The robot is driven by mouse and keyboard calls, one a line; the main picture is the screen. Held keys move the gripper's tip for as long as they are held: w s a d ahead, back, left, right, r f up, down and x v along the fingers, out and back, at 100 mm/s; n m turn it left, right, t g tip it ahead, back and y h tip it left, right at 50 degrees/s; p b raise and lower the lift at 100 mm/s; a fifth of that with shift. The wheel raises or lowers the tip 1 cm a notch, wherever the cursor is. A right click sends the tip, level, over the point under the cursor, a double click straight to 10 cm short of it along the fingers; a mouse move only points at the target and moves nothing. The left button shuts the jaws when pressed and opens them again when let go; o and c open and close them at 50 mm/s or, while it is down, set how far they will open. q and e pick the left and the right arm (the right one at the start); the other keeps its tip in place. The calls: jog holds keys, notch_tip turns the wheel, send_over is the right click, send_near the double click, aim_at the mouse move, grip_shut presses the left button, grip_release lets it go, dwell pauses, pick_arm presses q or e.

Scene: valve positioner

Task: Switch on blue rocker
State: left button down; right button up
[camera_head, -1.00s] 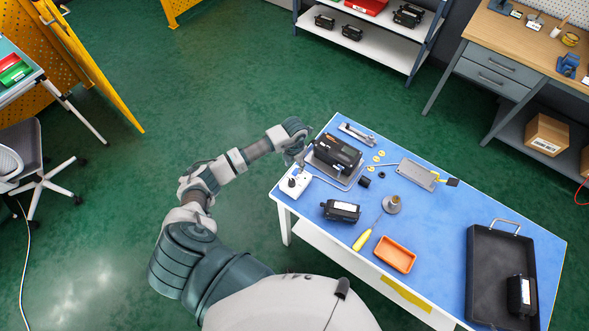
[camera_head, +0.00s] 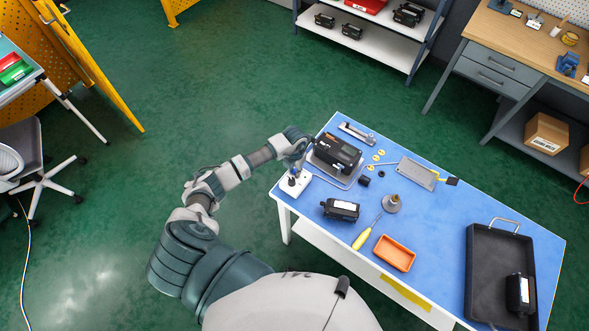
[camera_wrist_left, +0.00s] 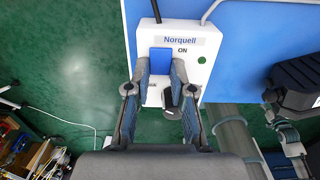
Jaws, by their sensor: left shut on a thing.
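The blue rocker (camera_wrist_left: 161,60) sits on a white switch box (camera_wrist_left: 203,45) marked "Norquell", with "ON" printed beside the rocker. In the head view the white box (camera_head: 300,189) stands at the blue table's left corner. My left gripper (camera_head: 294,171) is over the box. In the left wrist view the gripper's fingertips (camera_wrist_left: 160,66) are on either side of the rocker, shut on it. The fingers partly cover the box's lower face, and a dark part shows between them. My right gripper is in neither view.
Beside the box is a black device (camera_head: 337,152) on a grey plate. Another black unit (camera_head: 341,210), a yellow screwdriver (camera_head: 363,238), an orange tray (camera_head: 394,253) and a large black tray (camera_head: 489,287) lie further right. A cable leaves the box. Open floor lies left.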

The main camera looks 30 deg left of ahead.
pick_arm(q)
jog(key=shift+w+g+b, duration=0.25)
jog(key=shift+g+b, duration=0.25)
jog(key=shift+b, duration=0.05)
jog(key=shift+w+f+g+b, duration=0.1)
jog(key=shift+w+g+b, duration=0.1)
jog(key=shift+g+b, duration=0.9)
jog(key=shift+b, duration=0.3)
jog(key=shift+r, duration=0.25)
jog(key=c, duration=1)
grip_release()
